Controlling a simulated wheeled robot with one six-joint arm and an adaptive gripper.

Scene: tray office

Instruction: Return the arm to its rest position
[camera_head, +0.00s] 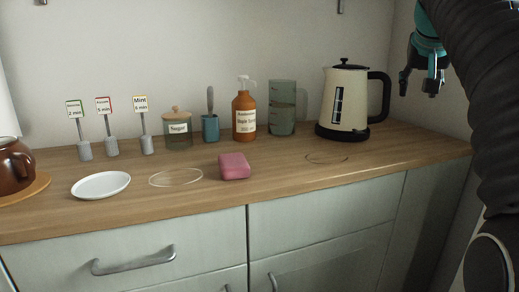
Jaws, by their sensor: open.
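My gripper (404,84) hangs at the upper right, in front of the wall and to the right of the kettle. Its fingers point down and are apart, with nothing between them. It is above the level of the counter and touches nothing that I can see. My dark, ribbed arm comes down along the right edge of the picture and hides what is behind it.
The right front of the counter is clear.

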